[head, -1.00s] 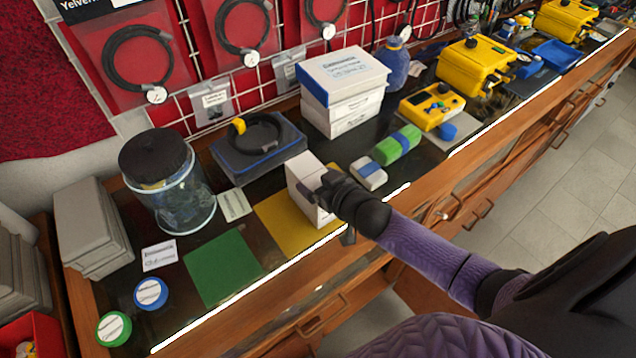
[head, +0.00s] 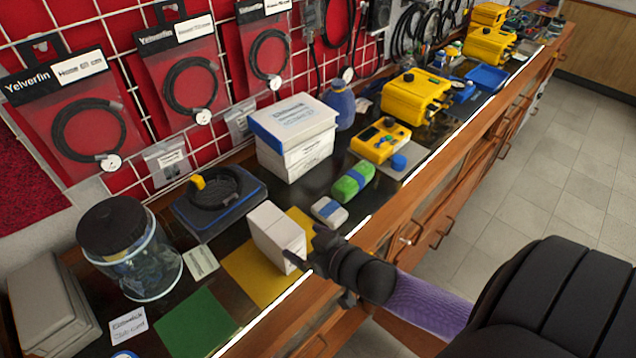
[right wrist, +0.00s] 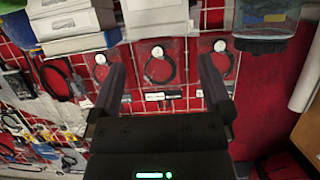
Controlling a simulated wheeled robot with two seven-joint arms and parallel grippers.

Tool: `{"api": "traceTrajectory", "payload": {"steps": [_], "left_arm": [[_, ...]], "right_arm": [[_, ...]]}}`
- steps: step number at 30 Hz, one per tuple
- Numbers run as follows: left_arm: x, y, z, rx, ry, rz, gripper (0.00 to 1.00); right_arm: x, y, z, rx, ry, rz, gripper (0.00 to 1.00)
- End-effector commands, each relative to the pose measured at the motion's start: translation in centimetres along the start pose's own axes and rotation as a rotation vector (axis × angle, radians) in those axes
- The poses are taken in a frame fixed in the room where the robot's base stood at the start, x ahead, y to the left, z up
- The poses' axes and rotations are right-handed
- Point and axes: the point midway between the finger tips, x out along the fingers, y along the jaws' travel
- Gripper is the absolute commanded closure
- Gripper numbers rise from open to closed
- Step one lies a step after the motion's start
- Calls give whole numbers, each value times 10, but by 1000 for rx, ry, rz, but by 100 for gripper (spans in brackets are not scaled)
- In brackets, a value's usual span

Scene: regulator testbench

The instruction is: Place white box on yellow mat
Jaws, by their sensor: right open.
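The white box (head: 272,232) stands upright on the yellow mat (head: 246,272) in the head view, with mat showing on both sides of it. My right gripper (head: 308,251) is at the box's front right side, and one finger overlaps the box's lower edge in the picture. In the right wrist view my right gripper (right wrist: 162,68) has its fingers wide apart with nothing between them. The white box (right wrist: 156,16) shows there beyond the fingertips, cut by the top edge. My left gripper is not in view.
A green mat (head: 195,325) lies to the left and a black-lidded jar (head: 140,262) behind it. A black tray (head: 205,222) with a coiled cable and stacked white boxes (head: 295,140) stand behind. A small grey-blue block (head: 329,211) is close on the right.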

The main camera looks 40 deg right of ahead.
Motion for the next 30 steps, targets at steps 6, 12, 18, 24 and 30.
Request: {"api": "traceTrajectory", "payload": {"steps": [6, 12, 18, 24, 30], "left_arm": [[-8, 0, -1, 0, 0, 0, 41], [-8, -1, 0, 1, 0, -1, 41], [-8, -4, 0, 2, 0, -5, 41], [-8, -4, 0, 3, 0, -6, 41], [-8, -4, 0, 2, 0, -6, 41]], "right_arm": [[-32, 0, 0, -1, -1, 0, 0], [-36, 1, 2, -2, -4, 3, 0], [-39, 15, 132, -9, -326, 117, 0], [-110, -40, 305, -47, -848, 77, 0], [-167, -86, 360, -85, -1089, -27, 0]]}}
